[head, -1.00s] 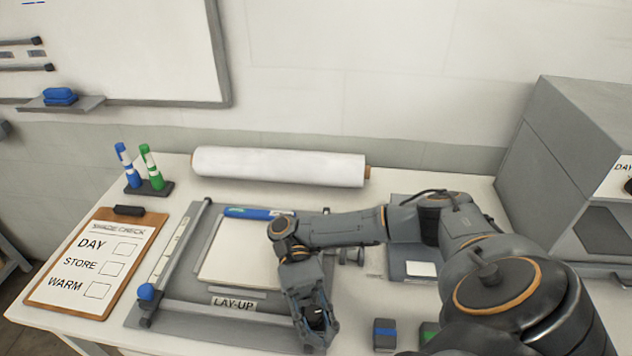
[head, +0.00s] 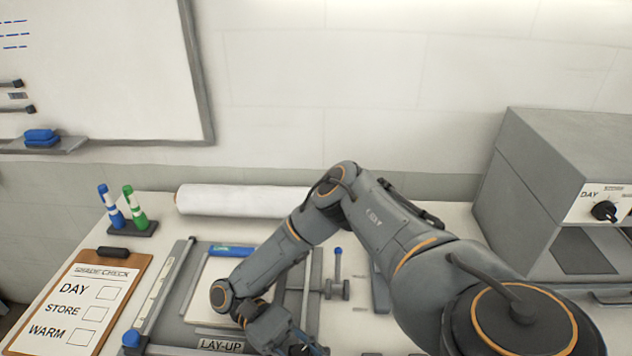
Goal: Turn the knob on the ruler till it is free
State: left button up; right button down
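The ruler (head: 157,290) is a pale marked strip along the left side of the grey lay-up board (head: 205,335). A blue knob (head: 131,338) sits at its near end, close to the bottom edge of the head view. My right gripper (head: 304,350) is low over the near right part of the board, well right of the knob and apart from it. Its fingers are mostly cut off by the bottom edge, so I cannot tell whether it is open or shut. My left gripper is not in view.
A clipboard (head: 62,318) lies left of the board. Blue and green markers stand in a holder (head: 133,229) behind it. A white roll (head: 240,199) lies at the back. A blue-tipped lever (head: 338,262) stands right of the board. A grey machine (head: 520,190) stands at right.

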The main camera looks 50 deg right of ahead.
jog(key=shift+r+n+h+p, duration=0.1)
jog(key=shift+n+h+p, duration=0.25)
jog(key=shift+h, duration=0.25)
jog(key=shift+d, duration=0.1)
jog(key=c, duration=1.4)
grip_release()
jog(key=shift+w, duration=0.15)
notch_tip(320, 180, up, 10)
jog(key=shift+f, duration=0.1)
jog(key=shift+o, duration=0.3)
